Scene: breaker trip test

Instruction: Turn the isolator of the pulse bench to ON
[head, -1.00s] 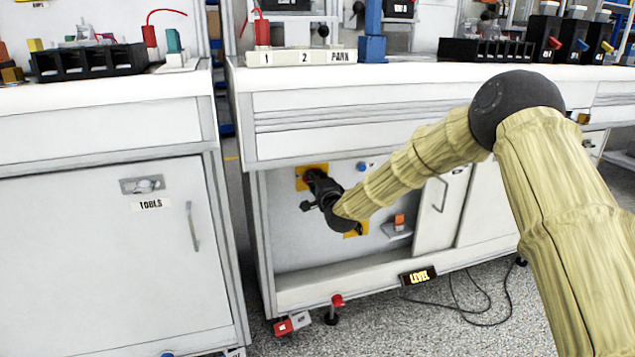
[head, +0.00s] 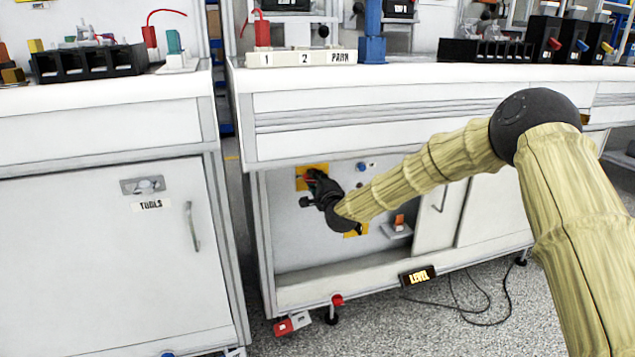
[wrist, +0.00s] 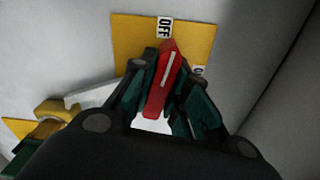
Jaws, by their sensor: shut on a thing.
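The isolator is a red handle (wrist: 168,60) with a white line, on a yellow plate (wrist: 203,37) in the wrist view. The plate also shows in the head view (head: 303,184), inside the open bay of the middle bench. The white line points up near the OFF label (wrist: 164,27), leaning slightly right. A second label (wrist: 199,71) at the right is partly hidden by a finger. My gripper (wrist: 160,88) is shut on the red handle, one finger on each side. In the head view my gripper (head: 314,188) hides much of the plate.
A second yellow plate (wrist: 16,126) with a yellow part (wrist: 56,110) lies lower left in the wrist view. A blue knob (head: 362,166) and an orange switch (head: 399,220) are right of my gripper in the bay. A TOOLS cabinet (head: 110,260) stands to the left.

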